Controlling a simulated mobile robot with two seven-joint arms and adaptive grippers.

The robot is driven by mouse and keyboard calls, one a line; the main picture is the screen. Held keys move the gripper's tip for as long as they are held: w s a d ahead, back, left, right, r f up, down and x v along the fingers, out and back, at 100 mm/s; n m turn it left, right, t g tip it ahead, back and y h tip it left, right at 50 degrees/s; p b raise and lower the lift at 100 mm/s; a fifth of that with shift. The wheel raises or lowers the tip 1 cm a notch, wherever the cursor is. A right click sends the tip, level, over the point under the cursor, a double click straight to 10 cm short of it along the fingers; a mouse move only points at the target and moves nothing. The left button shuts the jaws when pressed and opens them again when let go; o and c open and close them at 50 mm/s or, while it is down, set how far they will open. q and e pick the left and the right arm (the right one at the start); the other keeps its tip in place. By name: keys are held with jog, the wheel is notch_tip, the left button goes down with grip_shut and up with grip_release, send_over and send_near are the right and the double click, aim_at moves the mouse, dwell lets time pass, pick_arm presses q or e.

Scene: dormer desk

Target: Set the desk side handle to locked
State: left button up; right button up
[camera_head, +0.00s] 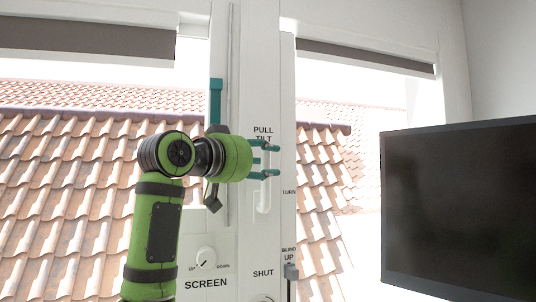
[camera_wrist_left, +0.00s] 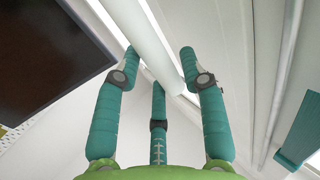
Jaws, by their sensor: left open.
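A white window handle (camera_head: 264,200) is mounted on the white frame, its lower part hanging down below my gripper, between the words "PULL TILT" above and "SHUT" below. My left gripper (camera_head: 270,160) is at the upper part of this handle, with its teal fingers open and hiding some of it. In the left wrist view, a white bar (camera_wrist_left: 158,45), which looks like the handle, runs between the spread fingertips of my left gripper (camera_wrist_left: 158,62). I cannot tell whether the fingers touch it. My right gripper is not in view.
A dark monitor (camera_head: 460,205) stands at the right. A teal bar (camera_head: 215,102) stands upright on the frame left of my gripper. A "SCREEN" knob (camera_head: 206,257) and a blind switch (camera_head: 291,271) sit lower. Tiled roofs show outside.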

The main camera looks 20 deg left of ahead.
pick_arm(q)
jog(key=shift+w+d, duration=0.25)
jog(key=shift+w, duration=0.3)
jog(key=shift+c, duration=1.2)
grip_shut()
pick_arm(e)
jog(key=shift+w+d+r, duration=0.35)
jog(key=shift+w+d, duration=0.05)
